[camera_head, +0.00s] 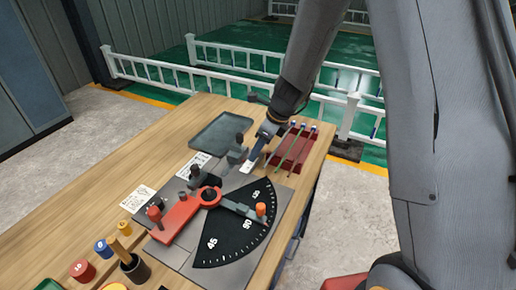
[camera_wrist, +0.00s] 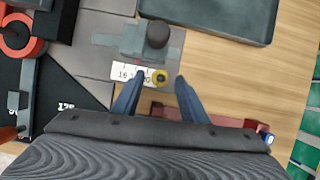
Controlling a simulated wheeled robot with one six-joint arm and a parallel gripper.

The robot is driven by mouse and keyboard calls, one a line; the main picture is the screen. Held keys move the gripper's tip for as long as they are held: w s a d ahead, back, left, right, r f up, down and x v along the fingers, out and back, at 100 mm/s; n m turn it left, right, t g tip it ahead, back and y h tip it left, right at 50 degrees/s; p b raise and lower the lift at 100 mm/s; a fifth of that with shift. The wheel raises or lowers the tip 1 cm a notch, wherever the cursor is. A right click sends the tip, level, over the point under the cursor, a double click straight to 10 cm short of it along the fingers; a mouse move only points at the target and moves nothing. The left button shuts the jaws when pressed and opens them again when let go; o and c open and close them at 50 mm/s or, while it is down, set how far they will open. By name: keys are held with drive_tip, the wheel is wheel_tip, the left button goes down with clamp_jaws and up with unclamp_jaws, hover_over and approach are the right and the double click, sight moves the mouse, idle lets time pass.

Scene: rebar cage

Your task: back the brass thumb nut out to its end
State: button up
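The brass thumb nut (camera_wrist: 161,77) shows in the wrist view as a small yellow ring with a dark centre. It sits at the right end of a white number scale (camera_wrist: 134,72), in front of a grey block with a dark round knob (camera_wrist: 157,35). My gripper (camera_wrist: 161,79) is open, one blue finger on each side of the nut, with a gap visible on both sides. In the head view my gripper (camera_head: 251,163) is over the right side of the bench beside the grey block (camera_head: 236,152), and the nut is hidden there.
A red rack (camera_head: 291,150) with thin rods stands close on the right. A grey tray (camera_head: 222,132) lies behind. A red arm (camera_head: 180,222) and black angle dial (camera_head: 237,235) are in front. Several coloured weights (camera_head: 82,270) stand at the bench's left. Bare wood lies left of the tray.

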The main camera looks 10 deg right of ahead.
clamp_jaws()
idle(0.4)
drive_tip(key=n, duration=0.1)
drive_tip(key=n+g, duration=0.1)
drive_tip(key=n, duration=0.1)
drive_tip(key=n+g, duration=0.1)
drive_tip(key=shift+w+n+p, duration=0.3)
drive_tip(key=shift+n, duration=0.1)
drive_tip(key=shift+w+n+g, duration=0.2)
drive_tip(key=shift+n+g, duration=0.6)
drive_tip(key=shift+n, duration=1.4)
drive_tip(key=shift+b, duration=0.3)
unclamp_jaws()
